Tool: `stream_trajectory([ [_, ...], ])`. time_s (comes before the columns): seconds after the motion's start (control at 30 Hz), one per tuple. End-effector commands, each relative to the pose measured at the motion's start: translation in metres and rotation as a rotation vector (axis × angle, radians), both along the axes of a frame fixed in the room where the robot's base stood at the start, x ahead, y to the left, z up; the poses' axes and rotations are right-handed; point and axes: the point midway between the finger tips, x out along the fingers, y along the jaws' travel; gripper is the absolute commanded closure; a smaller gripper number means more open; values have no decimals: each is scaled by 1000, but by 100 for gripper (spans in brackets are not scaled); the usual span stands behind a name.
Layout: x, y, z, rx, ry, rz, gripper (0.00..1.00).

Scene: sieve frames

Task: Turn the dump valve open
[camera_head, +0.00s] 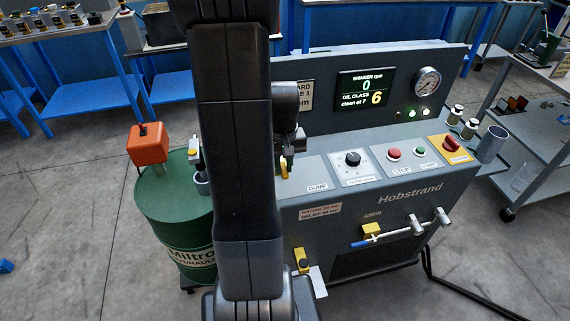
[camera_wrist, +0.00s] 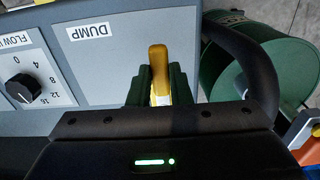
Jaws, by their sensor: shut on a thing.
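The dump valve handle (camera_wrist: 157,64) is a yellow lever beside the DUMP label (camera_wrist: 93,29) on the grey machine's top panel. In the wrist view it stands between the two dark green fingers of my gripper (camera_wrist: 159,86), which are shut on it. In the head view the yellow lever (camera_head: 284,167) shows just right of my arm, under my gripper (camera_head: 290,150). My arm hides the area left of it. The valve body under the lever is hidden, and I cannot tell how far the lever is turned.
The panel also has a flow knob (camera_head: 352,159), a red stop button (camera_head: 393,153), a green start button (camera_head: 420,152) and a red switch (camera_head: 451,144). A green drum (camera_head: 172,205) stands close on the left.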

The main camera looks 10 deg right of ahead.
Motion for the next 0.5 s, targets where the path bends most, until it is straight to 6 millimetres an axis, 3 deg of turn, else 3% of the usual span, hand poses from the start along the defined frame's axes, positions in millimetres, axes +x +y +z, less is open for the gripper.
stream_trajectory([
  [0.23, 0, 1, 0, 1, -1, -8, 100],
  [0.27, 0, 1, 0, 1, -1, -8, 80],
  [0.37, 0, 0, 0, 1, -1, -7, 61],
  [0.5, 0, 0, 0, 1, -1, -7, 60],
])
